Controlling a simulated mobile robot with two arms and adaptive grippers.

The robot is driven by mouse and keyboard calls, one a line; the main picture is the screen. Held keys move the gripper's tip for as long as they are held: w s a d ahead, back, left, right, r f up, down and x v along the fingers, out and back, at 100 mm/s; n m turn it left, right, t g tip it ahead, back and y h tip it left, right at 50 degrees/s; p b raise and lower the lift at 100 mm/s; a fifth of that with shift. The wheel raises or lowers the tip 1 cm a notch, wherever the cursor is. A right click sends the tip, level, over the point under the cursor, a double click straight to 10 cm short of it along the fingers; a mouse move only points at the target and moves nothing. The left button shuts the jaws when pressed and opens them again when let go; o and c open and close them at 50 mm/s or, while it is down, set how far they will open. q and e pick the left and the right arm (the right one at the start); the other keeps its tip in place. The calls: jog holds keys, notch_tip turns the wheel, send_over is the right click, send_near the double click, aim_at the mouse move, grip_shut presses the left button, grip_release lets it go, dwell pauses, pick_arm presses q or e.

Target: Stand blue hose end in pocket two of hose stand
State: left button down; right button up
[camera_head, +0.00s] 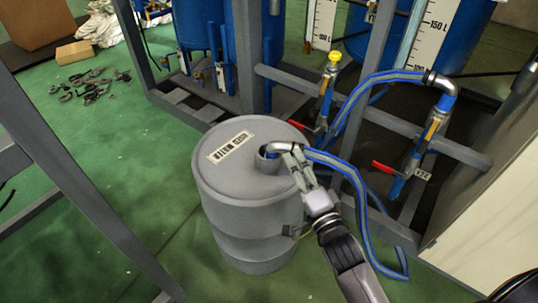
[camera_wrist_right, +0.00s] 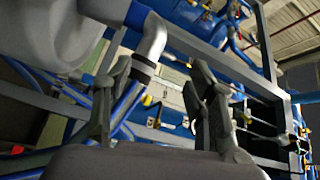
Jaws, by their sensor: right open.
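A blue hose (camera_head: 343,167) ends in a pale metal elbow (camera_head: 284,147) at the round opening (camera_head: 267,158) on top of the grey drum (camera_head: 235,190). My right gripper (camera_head: 297,160) is beside the elbow at the drum's right edge. In the right wrist view its fingers (camera_wrist_right: 160,68) are spread apart. The elbow (camera_wrist_right: 152,40) and its dark clamp show beyond them, near the left finger. How deep the elbow sits in the opening is hidden. I cannot make out a hose stand with pockets. My left gripper is not in view.
A grey frame (camera_head: 340,107) with red-handled valves (camera_head: 385,168) stands right of the drum, with blue tanks (camera_head: 252,50) behind. Another blue hose arches from a valve elbow (camera_head: 440,84). A hose loop hangs low right. Green floor (camera_head: 140,180) is clear left of the drum.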

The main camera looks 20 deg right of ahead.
aim_at(286, 144)
jog(key=w, duration=0.4)
jog(key=shift+w+a+r, duration=0.15)
jog(key=shift+w, duration=0.05)
jog(key=w+b, duration=0.1)
jog(key=w, duration=0.3)
jog(key=shift+w+a, duration=0.1)
jog(key=shift+w, duration=0.05)
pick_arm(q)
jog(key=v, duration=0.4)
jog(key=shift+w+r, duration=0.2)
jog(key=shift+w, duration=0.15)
pick_arm(e)
jog(key=shift+r, duration=0.15)
jog(key=c, duration=1.2)
grip_shut()
jog(key=shift+r, duration=0.1)
